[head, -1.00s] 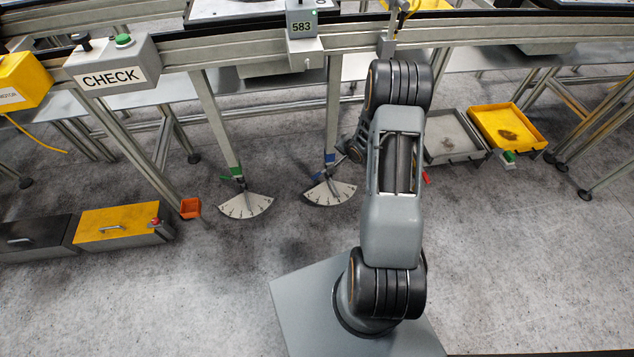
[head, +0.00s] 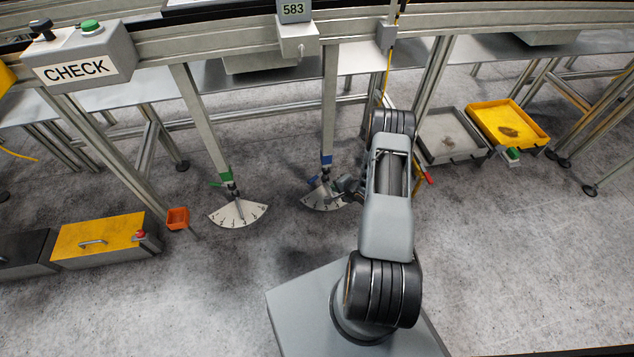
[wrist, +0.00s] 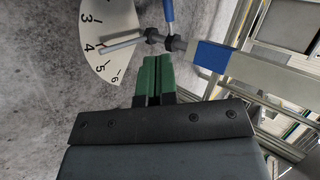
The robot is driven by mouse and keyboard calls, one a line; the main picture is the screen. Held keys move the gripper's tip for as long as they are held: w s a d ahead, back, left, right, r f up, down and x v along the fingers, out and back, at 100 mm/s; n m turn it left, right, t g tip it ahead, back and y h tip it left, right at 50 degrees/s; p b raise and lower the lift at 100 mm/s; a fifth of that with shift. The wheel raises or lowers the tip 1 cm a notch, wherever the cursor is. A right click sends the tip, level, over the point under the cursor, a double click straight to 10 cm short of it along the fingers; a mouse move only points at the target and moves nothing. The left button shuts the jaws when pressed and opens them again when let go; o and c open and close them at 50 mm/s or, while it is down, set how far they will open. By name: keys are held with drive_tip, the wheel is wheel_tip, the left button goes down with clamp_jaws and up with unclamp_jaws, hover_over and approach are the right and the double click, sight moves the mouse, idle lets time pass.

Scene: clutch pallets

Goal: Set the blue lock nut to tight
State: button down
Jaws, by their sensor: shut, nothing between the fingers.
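The blue lock nut shows as a blue lever (wrist: 168,12) on a dark joint below a leg with a blue band (wrist: 212,56) in the wrist view. In the head view the blue lever (head: 312,181) sits beside a white scale plate (head: 320,201). In the wrist view a grey pointer rod (wrist: 122,44) lies over this scale (wrist: 108,28) near the 4 and 5. My gripper (wrist: 158,58) has its green fingers together and empty, just short of the joint, apart from the lever. In the head view my gripper (head: 345,187) is partly hidden by my arm.
Left of it stands a similar leg with a green lever (head: 222,183) and its own scale (head: 238,213). A grey tray (head: 450,137) and a yellow tray (head: 508,125) are at right. An orange cup (head: 177,218) and yellow box (head: 98,235) are at left. The floor in front is clear.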

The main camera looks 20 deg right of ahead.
sight(315, 178)
drive_tip(key=b+x, duration=0.6)
drive_tip(key=x, duration=0.7)
drive_tip(key=shift+w+a, duration=0.25)
drive_tip(key=shift+w, duration=0.2)
drive_tip(key=shift+a+r, duration=0.15)
